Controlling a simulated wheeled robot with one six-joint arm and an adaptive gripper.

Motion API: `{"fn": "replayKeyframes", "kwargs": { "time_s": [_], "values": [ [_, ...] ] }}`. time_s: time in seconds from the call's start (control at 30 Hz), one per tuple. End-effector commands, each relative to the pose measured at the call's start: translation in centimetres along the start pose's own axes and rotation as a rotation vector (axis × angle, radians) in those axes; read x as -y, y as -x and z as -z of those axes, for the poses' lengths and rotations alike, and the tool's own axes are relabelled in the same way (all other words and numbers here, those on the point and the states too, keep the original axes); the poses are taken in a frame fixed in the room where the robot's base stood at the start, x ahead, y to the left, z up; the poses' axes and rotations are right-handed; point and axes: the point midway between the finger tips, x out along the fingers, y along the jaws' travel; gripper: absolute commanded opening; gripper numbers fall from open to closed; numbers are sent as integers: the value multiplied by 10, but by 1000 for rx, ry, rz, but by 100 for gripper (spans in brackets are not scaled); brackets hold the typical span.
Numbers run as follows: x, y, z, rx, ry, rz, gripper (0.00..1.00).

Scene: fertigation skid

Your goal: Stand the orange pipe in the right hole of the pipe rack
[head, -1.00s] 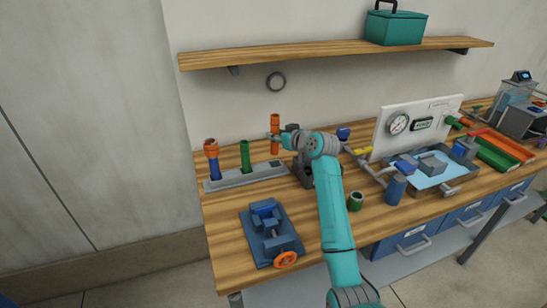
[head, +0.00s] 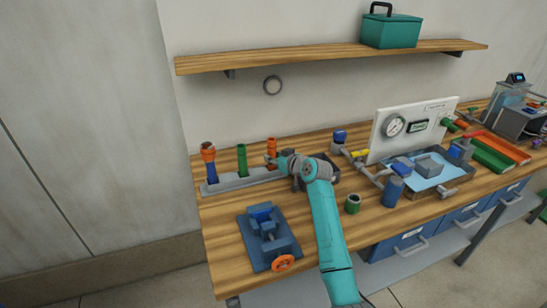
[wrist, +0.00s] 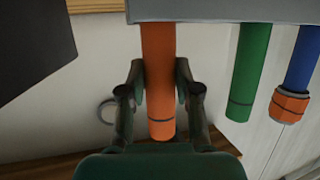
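The orange pipe (head: 272,150) is upright at the right end of the grey pipe rack (head: 225,184), with its lower end at the right hole. In the wrist view, which is upside down, the orange pipe (wrist: 159,80) meets the rack (wrist: 215,11) and its free end points down in the picture. My gripper (head: 271,160) reaches it from the right in the head view. Its fingers (wrist: 159,75) lie on both sides of the pipe, close against it. The hole itself is hidden, so I cannot tell the seating depth.
A green pipe (head: 242,158) stands in the rack's middle, and a blue pipe (head: 211,173) with an orange collar (head: 208,152) at its left. A blue vise (head: 268,237) is in front. A green cup-like part (head: 352,203) stands right of my arm. A shelf (head: 320,58) hangs above.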

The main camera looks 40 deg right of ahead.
Motion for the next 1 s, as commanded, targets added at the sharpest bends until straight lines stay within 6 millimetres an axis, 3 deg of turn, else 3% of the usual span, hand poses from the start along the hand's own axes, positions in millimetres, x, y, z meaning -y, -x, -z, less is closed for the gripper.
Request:
{"fn": "replayKeyframes", "kwargs": {
  "time_s": [0.03,0.07,0.47,0.67,1.0],
  "values": [
    [0,0,0,0,0,0,48],
    [0,0,0,0,0,0,56],
    [0,3,2,0,0,-1,56],
    [0,31,2,-2,0,-2,56],
    [0,96,2,0,0,-2,56]
  ]
}}
